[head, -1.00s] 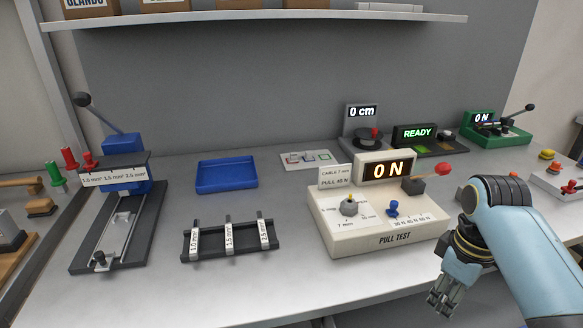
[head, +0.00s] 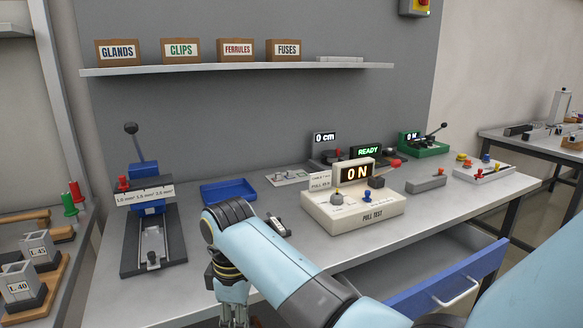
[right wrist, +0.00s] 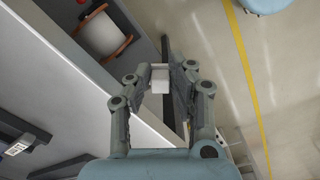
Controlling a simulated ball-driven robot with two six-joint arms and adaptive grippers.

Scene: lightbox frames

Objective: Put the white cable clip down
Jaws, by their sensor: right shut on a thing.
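The white cable clip (right wrist: 160,79) appears as a small white block between the fingertips of my right gripper (right wrist: 160,84) in the right wrist view. The gripper is shut on it and holds it in the air, beside the edge of an open drawer. In the head view my right gripper (head: 234,314) hangs low in front of the bench's front edge, pointing down. The clip cannot be made out there. My left gripper is in neither view.
An open drawer with a blue front (head: 430,290) juts out below the bench. A spool (right wrist: 102,34) shows in the right wrist view. The pull tester (head: 355,212), blue tray (head: 229,190) and wire stripper-like press (head: 150,240) stand on the bench. Bare bench top (head: 445,208) lies right of the tester.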

